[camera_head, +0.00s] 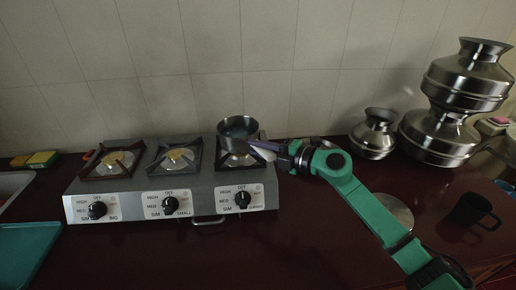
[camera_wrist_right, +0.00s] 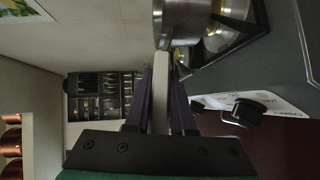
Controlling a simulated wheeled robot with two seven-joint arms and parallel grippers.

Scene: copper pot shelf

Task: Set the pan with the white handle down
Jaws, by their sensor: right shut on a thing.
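The pan (camera_head: 237,132) is a small dark metal one, at the right-hand burner of the stove (camera_head: 172,190). Its white handle (camera_head: 263,145) points right, towards my right gripper (camera_head: 281,153). The right gripper is shut on the handle. In the right wrist view the white handle (camera_wrist_right: 159,70) runs between the two fingers (camera_wrist_right: 160,95), and part of the metal pan (camera_wrist_right: 182,20) shows at the top. I cannot tell whether the pan's base touches the burner grate. My left gripper is not in view.
The left and middle burners (camera_head: 114,162) (camera_head: 178,157) are bare. Steel pots (camera_head: 440,136) and a smaller pot (camera_head: 373,134) stand at the right by the wall. A dark mug (camera_head: 470,211) is at the far right. A teal board (camera_head: 28,252) lies front left.

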